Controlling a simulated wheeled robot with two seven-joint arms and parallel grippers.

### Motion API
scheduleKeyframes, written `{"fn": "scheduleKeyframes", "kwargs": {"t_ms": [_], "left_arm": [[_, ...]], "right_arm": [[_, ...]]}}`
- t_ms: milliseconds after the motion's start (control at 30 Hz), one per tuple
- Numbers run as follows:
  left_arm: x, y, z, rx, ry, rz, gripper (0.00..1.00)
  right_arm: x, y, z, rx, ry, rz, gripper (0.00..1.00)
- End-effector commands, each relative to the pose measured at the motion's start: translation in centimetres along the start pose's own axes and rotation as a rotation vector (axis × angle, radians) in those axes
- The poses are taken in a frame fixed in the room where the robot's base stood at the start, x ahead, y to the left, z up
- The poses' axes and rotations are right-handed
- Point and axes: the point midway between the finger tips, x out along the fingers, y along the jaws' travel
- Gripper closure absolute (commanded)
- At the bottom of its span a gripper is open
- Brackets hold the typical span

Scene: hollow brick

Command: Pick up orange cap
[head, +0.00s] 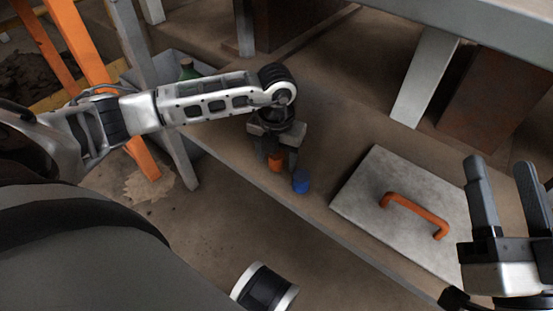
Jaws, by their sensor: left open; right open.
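The orange cap (275,161) stands on the bench-like surface near its front edge, in the middle of the head view. My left gripper (276,164) reaches in from the left and points down over the cap. Its two fingers are apart, one on each side of the cap as seen here; I cannot tell whether they touch it. The gripper body hides part of the cap's upper side. My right gripper (505,195) is at the right edge of the view, open and empty, with its fingers pointing up in the picture.
A blue cap (300,181) stands close to the right of the orange one. A grey slab (365,197) with an orange handle (414,214) lies to the right. Metal posts stand at the left.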

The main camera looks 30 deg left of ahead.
Motion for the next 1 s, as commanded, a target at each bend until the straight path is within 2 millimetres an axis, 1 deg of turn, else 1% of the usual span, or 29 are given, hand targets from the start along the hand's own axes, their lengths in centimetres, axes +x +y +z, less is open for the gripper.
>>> {"fn": "scheduleKeyframes", "kwargs": {"t_ms": [33,67,100,167,200,233,567,733,867,933,1000], "left_arm": [[0.0,0.0,0.0,0.000,0.000,0.000,0.41],[0.0,0.0,0.0,0.000,0.000,0.000,0.44],[0.0,0.0,0.0,0.000,0.000,0.000,0.55],[0.0,0.0,0.0,0.000,0.000,0.000,0.72],[0.0,0.0,0.0,0.000,0.001,0.000,0.83],[0.0,0.0,0.0,0.000,0.000,0.000,0.87],[-0.1,0.0,0.0,0.000,0.000,0.000,0.87],[-0.9,0.0,0.0,0.000,0.000,0.000,0.87],[-2.6,0.0,0.0,0.001,-0.001,-0.001,0.87],[-4.1,0.0,0.1,0.001,-0.002,-0.002,0.87],[-5.7,-1.5,-0.7,0.007,-0.002,-0.006,0.87]], "right_arm": [[0.0,0.0,0.0,0.001,-0.001,0.000,0.47],[0.0,0.0,0.0,0.001,-0.001,0.000,0.47],[0.0,0.0,0.0,0.001,-0.002,0.000,0.47],[0.0,0.0,0.0,0.002,-0.002,0.001,0.47],[0.0,0.0,0.0,0.002,-0.002,0.001,0.47],[0.0,0.0,0.0,0.002,-0.002,0.001,0.47],[0.0,0.0,0.0,0.003,-0.003,0.001,0.47],[0.1,-0.1,0.0,0.025,-0.026,0.001,0.47],[-0.9,-0.2,1.9,0.155,-0.146,0.045,0.47],[-1.6,-0.6,3.0,0.246,-0.229,0.067,0.47],[-2.5,-1.2,4.1,0.339,-0.311,0.087,0.47]]}}
